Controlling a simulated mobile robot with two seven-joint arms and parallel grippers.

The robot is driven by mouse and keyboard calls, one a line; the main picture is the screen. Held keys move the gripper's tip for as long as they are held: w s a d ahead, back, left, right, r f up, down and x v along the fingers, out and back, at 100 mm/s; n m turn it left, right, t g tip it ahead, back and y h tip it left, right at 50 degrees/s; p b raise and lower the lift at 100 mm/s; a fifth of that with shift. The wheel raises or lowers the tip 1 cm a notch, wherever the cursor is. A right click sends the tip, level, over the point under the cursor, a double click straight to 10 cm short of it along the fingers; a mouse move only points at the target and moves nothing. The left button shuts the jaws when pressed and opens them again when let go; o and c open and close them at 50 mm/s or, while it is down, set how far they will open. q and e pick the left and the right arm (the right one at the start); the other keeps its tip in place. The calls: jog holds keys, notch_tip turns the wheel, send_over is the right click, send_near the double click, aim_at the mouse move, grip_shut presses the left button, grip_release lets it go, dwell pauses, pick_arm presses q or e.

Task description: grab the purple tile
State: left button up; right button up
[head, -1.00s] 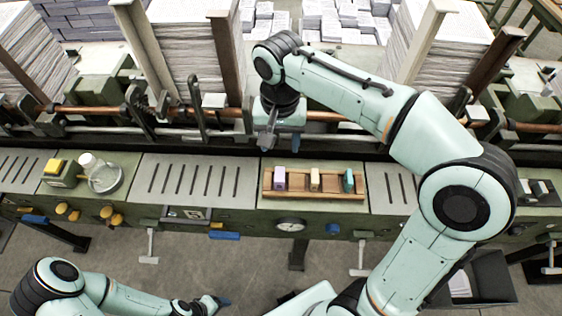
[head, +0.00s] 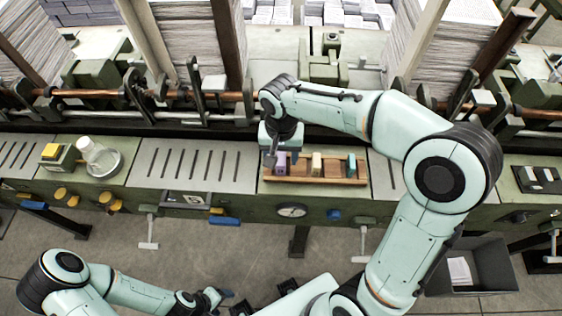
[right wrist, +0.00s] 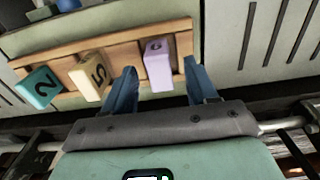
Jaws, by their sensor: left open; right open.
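The purple tile (head: 281,161) stands at the left end of a wooden rack (head: 330,180) in the head view. In the right wrist view the purple tile (right wrist: 158,64) shows a number on its top and lies between the blue fingers of my right gripper (right wrist: 160,85). The right gripper (head: 272,157) is open, over the rack's left end; I cannot tell whether the fingers touch the tile. A cream tile (head: 316,163) and a teal tile (head: 351,166) stand further right in the rack. My left gripper (head: 222,298) is open and empty, low in the head view.
A slotted grey plate (head: 185,166) left of the rack is clear. Paper stacks and metal rods stand behind. A dark bin (head: 480,270) is at the lower right.

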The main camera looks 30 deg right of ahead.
jog(key=shift+f, duration=0.15)
grip_shut()
